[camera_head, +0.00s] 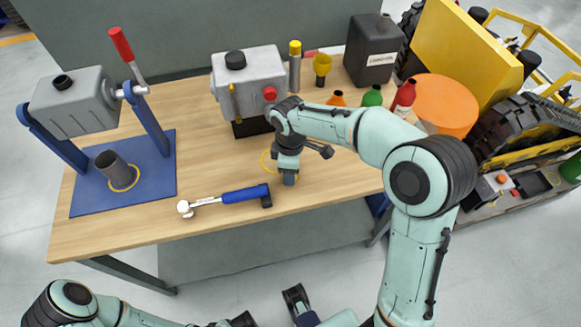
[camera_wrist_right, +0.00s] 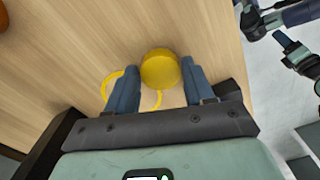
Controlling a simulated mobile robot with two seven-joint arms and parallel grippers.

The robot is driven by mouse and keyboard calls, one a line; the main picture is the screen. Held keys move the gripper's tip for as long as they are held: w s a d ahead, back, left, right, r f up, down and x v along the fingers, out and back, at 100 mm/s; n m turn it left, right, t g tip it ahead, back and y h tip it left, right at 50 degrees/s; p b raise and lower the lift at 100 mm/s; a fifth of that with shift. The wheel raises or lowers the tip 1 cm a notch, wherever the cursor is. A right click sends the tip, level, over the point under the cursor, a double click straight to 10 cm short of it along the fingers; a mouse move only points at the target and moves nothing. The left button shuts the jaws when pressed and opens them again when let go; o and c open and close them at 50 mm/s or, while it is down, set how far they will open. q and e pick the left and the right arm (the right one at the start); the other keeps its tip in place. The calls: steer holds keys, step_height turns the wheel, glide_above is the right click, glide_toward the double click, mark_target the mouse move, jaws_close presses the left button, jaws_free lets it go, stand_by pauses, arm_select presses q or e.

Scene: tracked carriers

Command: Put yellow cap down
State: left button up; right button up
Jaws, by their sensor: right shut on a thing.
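The yellow cap (camera_wrist_right: 160,68) is a round disc between the blue fingers of my right gripper (camera_wrist_right: 160,88) in the right wrist view. The gripper is shut on it. In the head view my right gripper (camera_head: 289,178) points down close above the wooden table (camera_head: 225,175), and the cap is hidden there. A thin yellow ring (camera_head: 265,163) marks the tabletop beside the gripper; it also shows behind the cap in the wrist view (camera_wrist_right: 109,88). I cannot tell whether the cap touches the table. My left gripper (camera_head: 296,300) is low at the front, off the table, its opening unclear.
A blue-handled hammer (camera_head: 235,197) lies left of the gripper, near the front edge. A grey box with a red knob (camera_head: 248,75) stands behind. Several bottles and a black can (camera_head: 370,50) stand at the back right. A blue-based press (camera_head: 85,190) fills the left.

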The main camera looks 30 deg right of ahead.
steer(key=o, duration=1)
steer(key=shift+o, duration=0.2)
steer(key=shift+r, duration=0.1)
step_height(320, 180, up, 12)
steer(key=p, duration=0.2)
